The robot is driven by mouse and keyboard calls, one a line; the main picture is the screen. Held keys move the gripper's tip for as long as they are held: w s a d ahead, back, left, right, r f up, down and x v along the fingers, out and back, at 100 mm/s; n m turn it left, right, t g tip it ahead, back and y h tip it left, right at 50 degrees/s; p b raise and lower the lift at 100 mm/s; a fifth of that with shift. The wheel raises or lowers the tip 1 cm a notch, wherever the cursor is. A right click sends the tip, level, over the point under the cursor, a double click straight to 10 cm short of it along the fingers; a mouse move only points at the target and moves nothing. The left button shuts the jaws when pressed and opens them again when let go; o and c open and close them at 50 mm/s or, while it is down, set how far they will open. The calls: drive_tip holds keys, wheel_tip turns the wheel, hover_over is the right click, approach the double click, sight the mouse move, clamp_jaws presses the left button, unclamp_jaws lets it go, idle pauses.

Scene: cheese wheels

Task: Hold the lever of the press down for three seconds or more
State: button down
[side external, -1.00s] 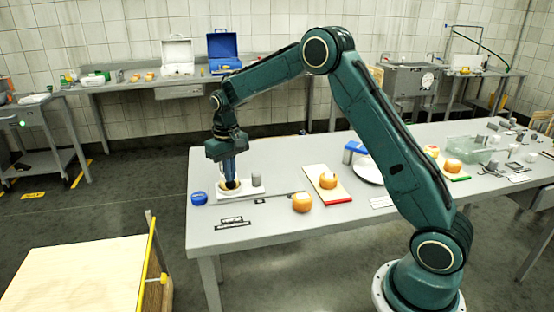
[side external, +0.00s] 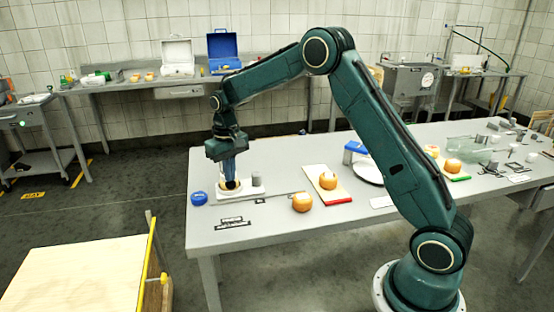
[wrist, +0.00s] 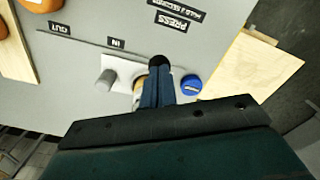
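The press (side external: 229,195) is a low white base near the table's left end in the side view; it also shows in the wrist view (wrist: 124,72), with a short grey cylinder (side external: 256,179) standing on it. A black round part (wrist: 160,62), which looks like the lever's knob, lies at my fingertips. My gripper (side external: 231,182) points straight down over the press, its blue fingers close together. They look shut and seem to touch the black part from above. The fingers hide much of the press and a pale round thing under them, so I cannot tell how far the lever is down.
A blue round piece (side external: 199,198) sits just left of the press. Printed labels (side external: 233,222) lie in front. A wooden-topped stand (side external: 75,280) is off the table.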

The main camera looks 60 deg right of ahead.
wheel_tip(320, 180, up, 10)
idle(2.5)
idle(0.4)
drive_tip(key=s+a+r+n+t, duration=0.1)
drive_tip(key=s+a+r, duration=0.3)
drive_tip(key=s, duration=0.5)
drive_tip(key=s+a+r+n+t, duration=0.1)
drive_tip(key=s+a+r+t, duration=0.1)
drive_tip(key=s+r, duration=0.5)
drive_tip(key=s+a+f+t, duration=0.1)
drive_tip(key=s+f, duration=0.1)
drive_tip(key=s, duration=0.7)
drive_tip(key=s+a+f+n+t, duration=0.1)
drive_tip(key=s+f, duration=0.2)
drive_tip(key=s, duration=0.6)
drive_tip(key=shift+s+a+f+t, duration=0.15)
drive_tip(key=shift+s+a+t, duration=0.1)
drive_tip(key=shift+t, duration=0.05)
